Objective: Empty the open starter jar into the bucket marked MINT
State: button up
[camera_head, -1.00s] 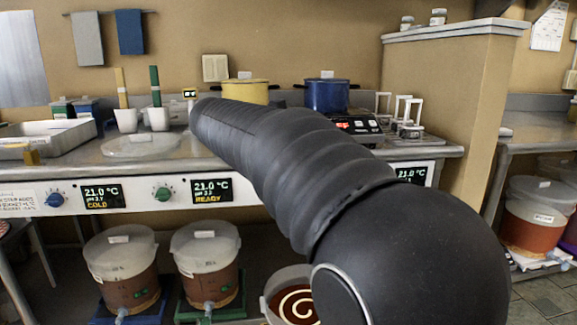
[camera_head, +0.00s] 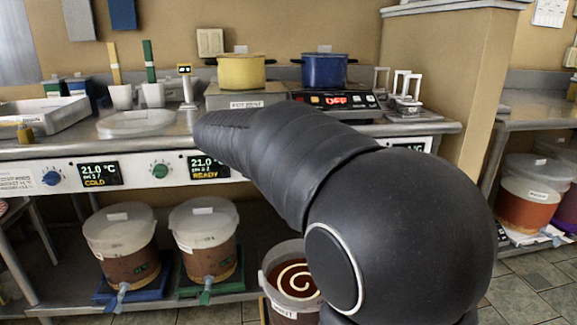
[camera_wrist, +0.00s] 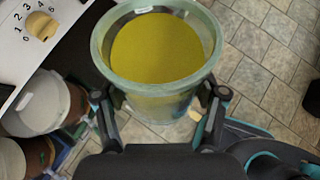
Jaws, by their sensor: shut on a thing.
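The starter jar (camera_wrist: 152,88) is a pale greenish, see-through open jar with yellow contents. In the wrist view it sits between the fingers of my gripper (camera_wrist: 160,108), which is shut on it. The contents lie level well below the rim, and the jar looks about upright. In the head view my arm hides both gripper and jar. An open bucket (camera_head: 268,284) stands low under the counter, with dark red-brown contents and a cream spiral on top. Its front label, partly cut off, appears to read MINT. My arm covers its right side.
Two lidded buckets (camera_head: 121,243) (camera_head: 205,240) stand on the lower shelf. The counter (camera_head: 60,150) above carries a yellow pot (camera_head: 241,72), a blue pot (camera_head: 325,69) and a hob (camera_head: 340,102) reading OFF. The wrist view shows a dial knob (camera_wrist: 41,26) and tiled floor (camera_wrist: 262,55).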

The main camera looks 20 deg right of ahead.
jog(key=shift+a+f, duration=0.1)
jog(key=shift+f, duration=2.25)
notch_tip(320, 180, down, 12)
jog(key=g+y+b, duration=0.1)
jog(key=y+b, duration=0.1)
jog(key=shift+s+a, duration=0.2)
jog(key=shift+a, duration=0.15)
dwell(0.7)
notch_tip(320, 180, down, 8)
jog(key=g+y+p, duration=0.2)
jog(key=y, duration=0.2)
jog(key=shift+s+a+f+n+y, duration=0.25)
jog(key=shift+a+n+y, duration=0.05)
jog(key=shift+a, duration=0.1)
jog(key=shift+f+g+y, duration=0.45)
jog(key=shift+g+y, duration=0.05)
jog(key=shift+y, duration=0.1)
dwell(1.1)
